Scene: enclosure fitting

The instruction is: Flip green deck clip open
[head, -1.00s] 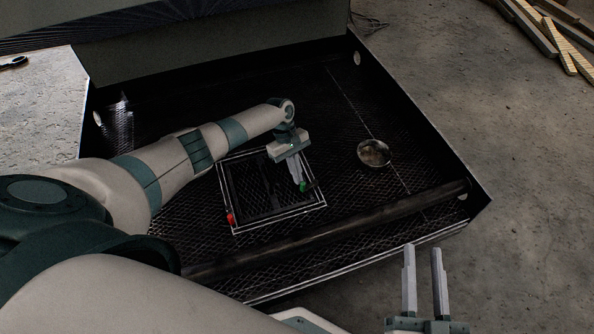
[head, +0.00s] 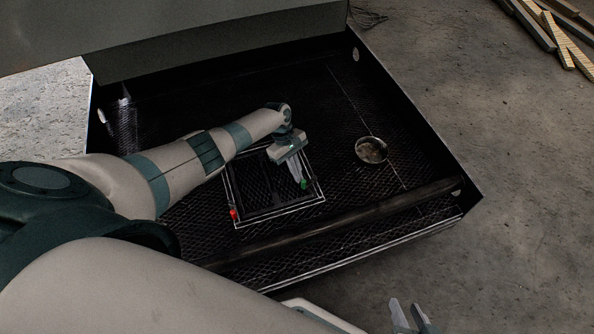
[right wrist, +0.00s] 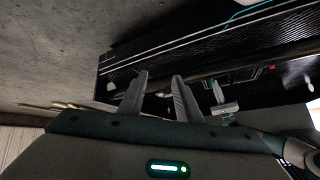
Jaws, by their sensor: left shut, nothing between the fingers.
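The green deck clip (head: 304,184) is a small green piece at the right edge of a square, white-edged mesh panel (head: 285,207) on the enclosure floor. My left gripper (head: 301,182) is shut and empty, its fingertips right at the clip and partly covering it. I cannot tell whether they touch, or how far the clip is turned. A red clip (head: 234,214) sits at the panel's left edge. My right gripper (head: 409,315) is open and empty at the bottom of the head view, outside the enclosure. Its two spread fingers show in the right wrist view (right wrist: 160,82).
The dark enclosure has raised walls and a large grey lid panel (head: 220,35) standing at the back. A thick bar (head: 350,222) crosses near its front edge. A round metal dish (head: 371,150) lies right of the panel. Wooden planks (head: 560,40) lie on the concrete floor.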

